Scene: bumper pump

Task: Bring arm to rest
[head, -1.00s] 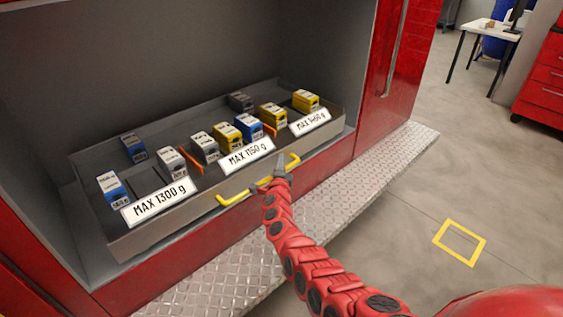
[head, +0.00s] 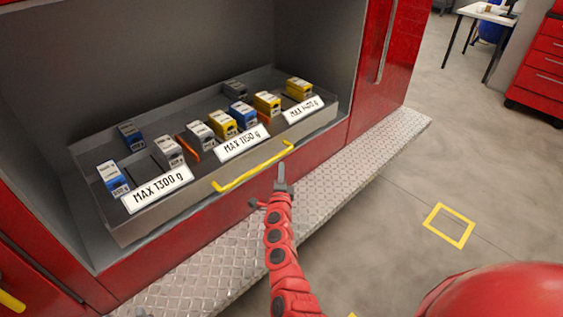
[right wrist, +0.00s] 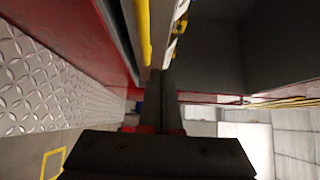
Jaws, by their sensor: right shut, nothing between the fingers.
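My right arm comes up from the bottom of the head view. Its right gripper (head: 282,176) is shut and empty, just in front of the drawer's yellow handle (head: 252,167) and apart from it. In the right wrist view the closed fingers (right wrist: 161,78) point forward, with the yellow handle (right wrist: 145,30) just left of them. The grey drawer tray (head: 190,205) holds blue, grey and yellow weight blocks in sections labelled MAX 1300 g, MAX 1150 g and MAX 1450 g. My left gripper is not clearly seen.
A red cabinet (head: 385,70) surrounds the drawer's recess. A diamond-plate step (head: 330,180) runs along its foot. The floor (head: 470,165) to the right is open, with a yellow square marking (head: 449,226). A white table (head: 485,14) and red drawer unit (head: 540,75) stand farther back.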

